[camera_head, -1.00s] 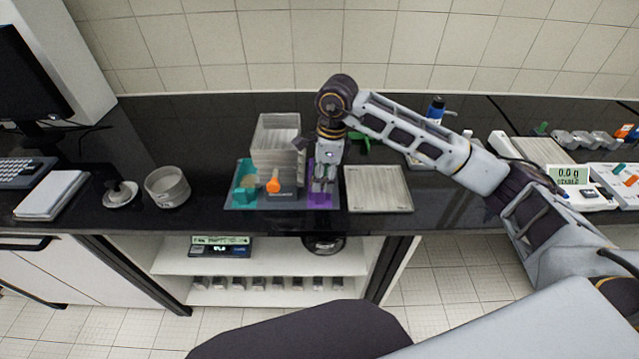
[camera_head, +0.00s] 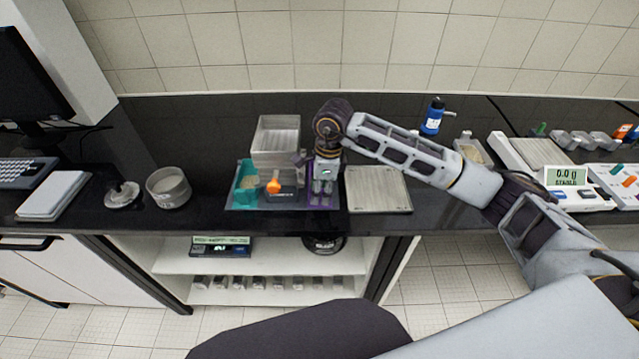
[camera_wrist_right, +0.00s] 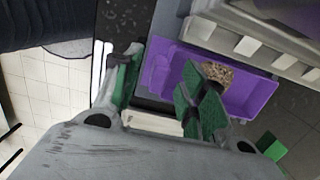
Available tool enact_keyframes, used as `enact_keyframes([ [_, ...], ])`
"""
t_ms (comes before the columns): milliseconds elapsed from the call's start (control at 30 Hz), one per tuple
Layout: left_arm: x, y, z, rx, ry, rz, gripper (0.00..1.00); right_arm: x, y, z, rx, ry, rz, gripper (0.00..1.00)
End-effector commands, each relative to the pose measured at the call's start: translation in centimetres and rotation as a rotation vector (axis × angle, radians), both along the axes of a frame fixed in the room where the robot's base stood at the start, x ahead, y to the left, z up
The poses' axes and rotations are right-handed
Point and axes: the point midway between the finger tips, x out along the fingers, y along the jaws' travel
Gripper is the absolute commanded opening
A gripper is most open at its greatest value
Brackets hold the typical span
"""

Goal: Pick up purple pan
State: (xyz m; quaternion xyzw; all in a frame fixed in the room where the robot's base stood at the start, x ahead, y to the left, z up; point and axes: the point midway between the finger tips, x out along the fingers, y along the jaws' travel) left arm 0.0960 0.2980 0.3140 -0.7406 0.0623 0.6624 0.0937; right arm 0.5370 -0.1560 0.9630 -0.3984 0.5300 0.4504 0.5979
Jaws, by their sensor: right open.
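The purple pan (camera_wrist_right: 240,95) shows in the right wrist view as a rectangular tray with a small heap of brown grains inside, beside the shaker's grey body. In the head view only parts of the purple pan (camera_head: 333,200) show around my right gripper, which hides the rest. My right gripper (camera_head: 322,196) points down at the pan. In the right wrist view its green-padded fingers (camera_wrist_right: 160,92) are apart; one is over the pan's inside and the other is outside its near end. Whether they touch the pan cannot be told. My left gripper is not in view.
The shaker (camera_head: 276,150) with a teal pan (camera_head: 243,190) and orange knob (camera_head: 273,186) stands left of my gripper. A flat grey tray (camera_head: 378,190) lies close on the right. A round sieve (camera_head: 168,187) stands farther left on the black counter.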

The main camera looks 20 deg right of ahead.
Motion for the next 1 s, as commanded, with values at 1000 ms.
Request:
enact_keyframes([
  [1000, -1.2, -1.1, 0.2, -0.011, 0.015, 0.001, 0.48, 0.1, 0.3, -2.3, 0.0, -0.001, 0.001, 0.1],
])
